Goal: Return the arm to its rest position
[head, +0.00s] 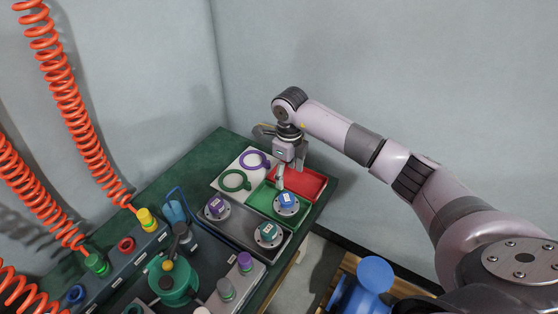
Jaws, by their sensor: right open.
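My right arm reaches in from the lower right and bends down at its wrist over the back of the table. My right gripper (290,174) is open and empty, with its fingers pointing down above the green tray (262,197) and the red tray (318,190). A blue-topped round flanged part (287,203) sits in the green tray, just below and in front of the fingers. I cannot tell from this view how high the fingertips are above it. My left gripper is not in view.
A grey tray (243,238) holds purple-topped (216,206) and teal-topped (268,234) parts. Orange coiled hoses (75,110) hang left. A blue object (366,284) stands low right. Walls close the back.

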